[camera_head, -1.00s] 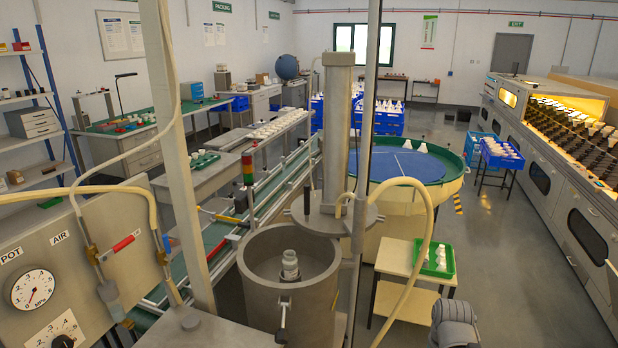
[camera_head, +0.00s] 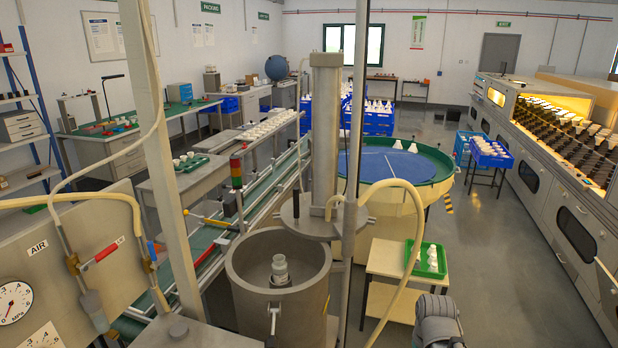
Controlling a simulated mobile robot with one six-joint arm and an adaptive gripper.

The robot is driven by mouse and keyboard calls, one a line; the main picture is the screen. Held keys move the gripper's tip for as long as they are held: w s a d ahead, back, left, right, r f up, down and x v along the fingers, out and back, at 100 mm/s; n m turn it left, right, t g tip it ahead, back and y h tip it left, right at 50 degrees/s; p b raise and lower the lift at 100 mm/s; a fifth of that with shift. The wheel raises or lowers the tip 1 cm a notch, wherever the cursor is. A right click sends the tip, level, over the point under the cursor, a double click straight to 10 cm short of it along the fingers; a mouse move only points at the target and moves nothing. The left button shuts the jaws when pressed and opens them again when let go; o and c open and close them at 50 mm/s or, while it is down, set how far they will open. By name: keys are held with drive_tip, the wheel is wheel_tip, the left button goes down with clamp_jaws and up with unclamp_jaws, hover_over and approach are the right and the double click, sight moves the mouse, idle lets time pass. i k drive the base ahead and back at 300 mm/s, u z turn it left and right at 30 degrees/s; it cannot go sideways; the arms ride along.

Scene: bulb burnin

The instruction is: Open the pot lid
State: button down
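The pot (camera_head: 245,300) is a large grey open-topped cylinder at the bottom centre of the head view. A pale bottle-like piece (camera_head: 280,268) stands upright inside it. The pot lid (camera_head: 298,227) is a flat grey disc above and to the right of the pot's mouth, clear of most of the opening. A tall grey cylinder (camera_head: 325,140) stands above the disc. A latch-like handle (camera_head: 274,316) hangs on the pot's front. My gripper is not in view; a grey rounded part at the bottom right looks like my arm.
A control panel (camera_head: 70,265) with gauge and hoses is at left. A post (camera_head: 160,130) and a thin rod rise near the pot. A small table (camera_head: 385,262) holds a green tray (camera_head: 418,270). A round green-rimmed table (camera_head: 455,182) stands behind. Floor at right is clear.

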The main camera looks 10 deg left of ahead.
sight(323, 214)
drive_tip(key=i, duration=0.9)
